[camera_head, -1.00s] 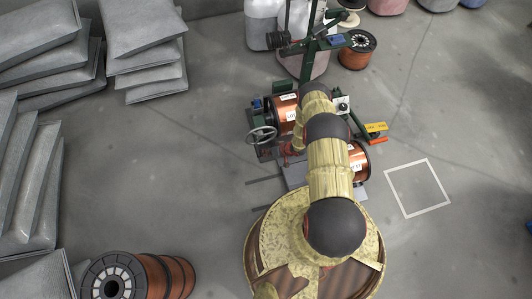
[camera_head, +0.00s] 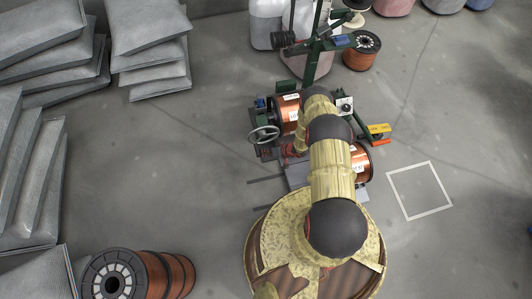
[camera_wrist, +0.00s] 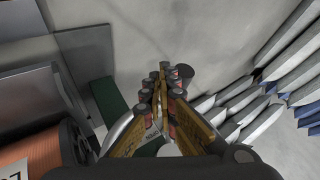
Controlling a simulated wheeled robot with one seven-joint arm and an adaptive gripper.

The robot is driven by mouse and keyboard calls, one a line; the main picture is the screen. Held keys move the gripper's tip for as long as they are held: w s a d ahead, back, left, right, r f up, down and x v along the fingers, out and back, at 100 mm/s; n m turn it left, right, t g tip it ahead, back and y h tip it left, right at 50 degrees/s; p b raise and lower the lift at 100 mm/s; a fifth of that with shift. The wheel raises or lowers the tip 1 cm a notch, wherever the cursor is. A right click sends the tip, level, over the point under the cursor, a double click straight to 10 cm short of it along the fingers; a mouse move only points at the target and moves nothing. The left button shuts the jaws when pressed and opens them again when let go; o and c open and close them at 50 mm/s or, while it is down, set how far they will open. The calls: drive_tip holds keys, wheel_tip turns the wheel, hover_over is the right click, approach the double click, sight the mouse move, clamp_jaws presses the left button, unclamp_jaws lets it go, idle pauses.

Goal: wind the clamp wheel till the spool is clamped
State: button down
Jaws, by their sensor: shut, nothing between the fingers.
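The clamp wheel (camera_head: 264,134) is a pale spoked handwheel on the left side of a dark green stand. A copper spool with a white label (camera_head: 287,109) sits in the stand just right of the wheel; my arm hides part of it. Copper winding (camera_wrist: 53,151) also shows at the lower left of the wrist view. My gripper (camera_head: 276,153) is just below the wheel in the head view. In the wrist view my gripper (camera_wrist: 164,98) is shut and empty, with a pale curved rim (camera_wrist: 118,130) close on its left. I cannot tell whether they touch.
Another copper spool (camera_head: 361,162) lies right of my arm. A yellow-tagged bar (camera_head: 378,129) sticks out right of the stand. Grey sacks (camera_head: 150,50) are stacked at left, and a large spool (camera_head: 115,277) lies at lower left. Floor left of the wheel is clear.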

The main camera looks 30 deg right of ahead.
sight(258, 154)
drive_tip(key=shift+w+a+r+m+t+y, duration=0.1)
drive_tip(key=shift+a+r+y, duration=0.25)
drive_tip(key=shift+a, duration=0.25)
drive_tip(key=shift+w+a+r+m+t+y, duration=0.1)
drive_tip(key=shift+a+r+y, duration=0.2)
drive_tip(key=shift+a, duration=0.35)
drive_tip(key=shift+w+a+r+m+t+y, duration=0.1)
drive_tip(key=shift+a+r+y, duration=0.2)
drive_tip(key=shift+a, duration=0.4)
drive_tip(key=shift+a+r+t+y, duration=0.3)
drive_tip(key=shift+r+y, duration=0.1)
drive_tip(key=shift+y, duration=0.35)
